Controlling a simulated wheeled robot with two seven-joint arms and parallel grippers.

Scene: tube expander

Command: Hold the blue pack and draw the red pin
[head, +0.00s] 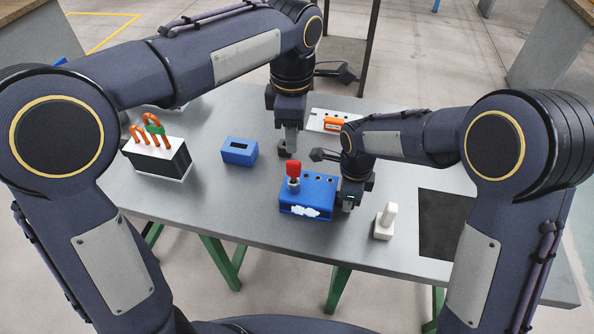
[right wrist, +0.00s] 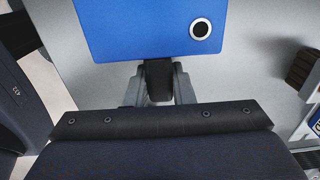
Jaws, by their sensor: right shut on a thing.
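The blue pack (head: 310,194) stands on the grey table, with several round holes in its top and a white patch on its front. The red pin (head: 293,169) stands upright at the left end of its top, in a metal collar. My right gripper (head: 347,203) is shut on the right end of the pack; the right wrist view shows its fingers (right wrist: 158,82) at the edge of the pack's blue top (right wrist: 140,30), with one hole visible. My left gripper (head: 287,152) points down just behind the red pin, apparently apart from it; its finger gap is not clear.
A small blue block with a dark slot (head: 239,152) lies left of the pack. A black box with a white top (head: 160,160) and orange and green handles stands far left. A white piece (head: 384,222) and a dark mat (head: 445,225) are at right. A white tray (head: 318,120) holds an orange item behind.

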